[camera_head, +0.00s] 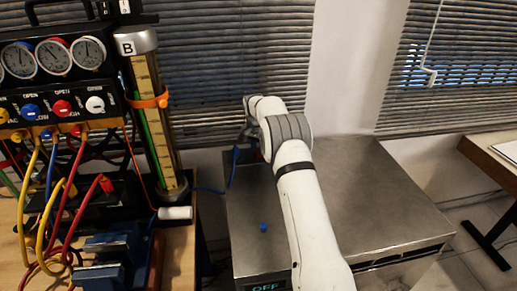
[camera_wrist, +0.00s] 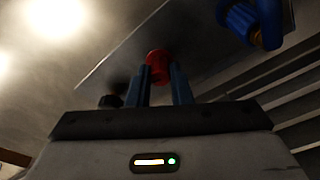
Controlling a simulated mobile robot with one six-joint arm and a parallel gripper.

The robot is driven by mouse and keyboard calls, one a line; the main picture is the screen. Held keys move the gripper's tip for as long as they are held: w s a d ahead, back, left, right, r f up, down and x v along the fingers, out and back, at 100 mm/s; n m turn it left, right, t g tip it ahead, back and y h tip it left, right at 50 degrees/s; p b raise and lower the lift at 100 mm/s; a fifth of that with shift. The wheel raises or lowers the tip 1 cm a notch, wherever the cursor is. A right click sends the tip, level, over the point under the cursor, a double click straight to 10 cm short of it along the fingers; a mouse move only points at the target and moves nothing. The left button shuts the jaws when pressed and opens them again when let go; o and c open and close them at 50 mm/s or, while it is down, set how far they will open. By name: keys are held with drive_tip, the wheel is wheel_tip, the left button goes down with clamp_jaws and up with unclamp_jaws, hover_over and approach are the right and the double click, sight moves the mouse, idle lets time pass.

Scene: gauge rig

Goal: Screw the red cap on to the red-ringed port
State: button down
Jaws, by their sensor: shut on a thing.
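In the wrist view my gripper (camera_wrist: 161,84) is shut on the red cap (camera_wrist: 157,60), which shows between the tips of its two dark blue fingers. A metal surface lies beyond the cap. I cannot tell whether the cap touches anything there. I cannot make out the red-ringed port in either view.
A blue fitting (camera_wrist: 242,18) is at the upper right there. A blue hose (camera_head: 212,190) runs to the cabinet. A gauge rig (camera_head: 55,85) stands left.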

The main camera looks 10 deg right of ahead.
drive_tip(key=shift+m, duration=0.6)
drive_tip(key=shift+d+m, duration=0.1)
drive_tip(key=shift+m, duration=0.5)
